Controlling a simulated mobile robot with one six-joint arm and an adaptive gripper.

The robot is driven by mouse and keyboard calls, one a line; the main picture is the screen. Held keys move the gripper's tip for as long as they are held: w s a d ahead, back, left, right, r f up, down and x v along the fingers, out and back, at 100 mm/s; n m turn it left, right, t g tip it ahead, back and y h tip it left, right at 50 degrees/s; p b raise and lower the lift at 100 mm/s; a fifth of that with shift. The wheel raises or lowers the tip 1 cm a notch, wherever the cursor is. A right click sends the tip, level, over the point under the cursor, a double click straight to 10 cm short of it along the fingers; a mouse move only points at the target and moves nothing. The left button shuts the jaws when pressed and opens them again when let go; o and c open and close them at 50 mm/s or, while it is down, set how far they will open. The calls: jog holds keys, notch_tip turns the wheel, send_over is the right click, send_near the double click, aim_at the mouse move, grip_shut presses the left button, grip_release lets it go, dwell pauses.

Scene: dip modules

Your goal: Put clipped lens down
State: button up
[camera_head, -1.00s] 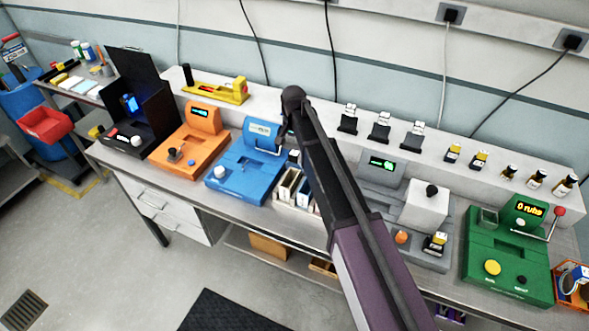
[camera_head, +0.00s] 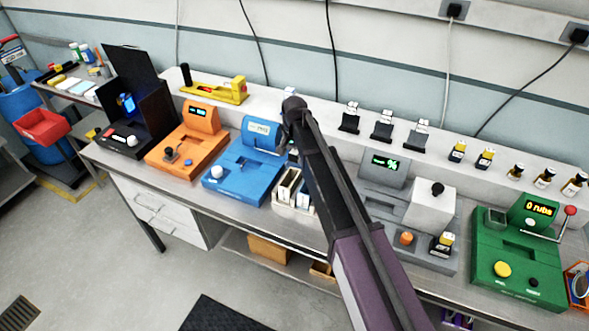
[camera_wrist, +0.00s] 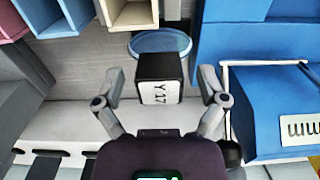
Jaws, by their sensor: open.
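The clipped lens shows in the wrist view as a pale blue round lens (camera_wrist: 160,42) with a black clip (camera_wrist: 155,70) on it. The clip bears a white label reading "Y 17". My gripper (camera_wrist: 160,78) is open, with one finger on each side of the clip and a visible gap on both sides. The clip appears to stand on the light surface between the bins and the back ledge; its exact contact is hidden. In the head view my own arm covers most of this spot.
A blue station (camera_head: 245,170) stands close beside the gripper, at right in the wrist view. Open-topped bins (camera_head: 291,188) lie close by on the bench. A grey station (camera_head: 385,195) and a green station (camera_head: 515,250) stand farther right. Several black clip stands (camera_head: 382,127) line the ledge.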

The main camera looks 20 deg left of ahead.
dwell(0.3)
grip_shut()
jog(key=shift+r, duration=0.1)
notch_tip(320, 180, up, 10)
jog(key=p, duration=1)
dwell(0.8)
